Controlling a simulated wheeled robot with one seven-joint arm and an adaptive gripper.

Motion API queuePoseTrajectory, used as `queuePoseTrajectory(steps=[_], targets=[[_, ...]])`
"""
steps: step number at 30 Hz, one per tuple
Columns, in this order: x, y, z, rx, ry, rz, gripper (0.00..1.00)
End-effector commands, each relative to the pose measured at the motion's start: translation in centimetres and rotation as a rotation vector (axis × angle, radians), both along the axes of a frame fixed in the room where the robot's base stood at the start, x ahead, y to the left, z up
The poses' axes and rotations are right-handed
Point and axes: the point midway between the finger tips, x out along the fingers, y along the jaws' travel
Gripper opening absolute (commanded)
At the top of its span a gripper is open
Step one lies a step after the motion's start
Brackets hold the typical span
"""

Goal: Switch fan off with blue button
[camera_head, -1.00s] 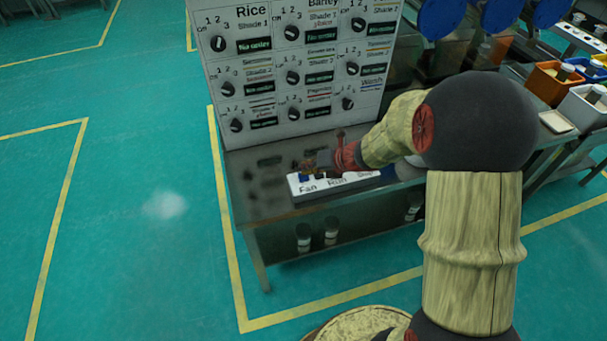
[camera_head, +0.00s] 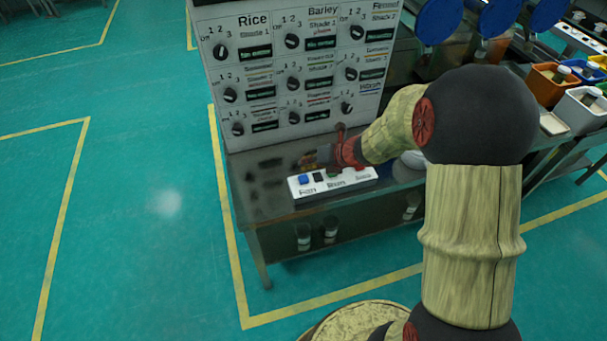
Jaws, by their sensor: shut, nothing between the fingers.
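A white button box (camera_head: 354,186) lies on the metal table below the knob panel. At its left end is the blue button (camera_head: 303,180), in plain view, with a label under it too blurred to read surely. A black button (camera_head: 318,177) sits just right of it. My gripper (camera_head: 306,161) is shut and empty. It appears in the picture just above the blue button, toward the panel side, with a visible gap between them. My gripper and wrist partly cover the back of the box. I cannot tell from the picture whether the fan runs.
A white panel (camera_head: 266,128) with several black knobs and small displays stands at the back of the metal table (camera_head: 262,208). Jars (camera_head: 303,236) stand on the shelf below. Blue round parts and bins, one orange (camera_head: 548,86), are at the right. The green floor at left is clear.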

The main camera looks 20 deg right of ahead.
Motion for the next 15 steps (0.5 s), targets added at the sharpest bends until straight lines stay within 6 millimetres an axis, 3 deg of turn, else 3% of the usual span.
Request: queuePoseTrajectory(steps=[7,15], targets=[[0.0,0.0,2.5,0.0,0.0,0.0,0.0],[0.0,0.0,2.5,0.0,0.001,0.001,0.0]])
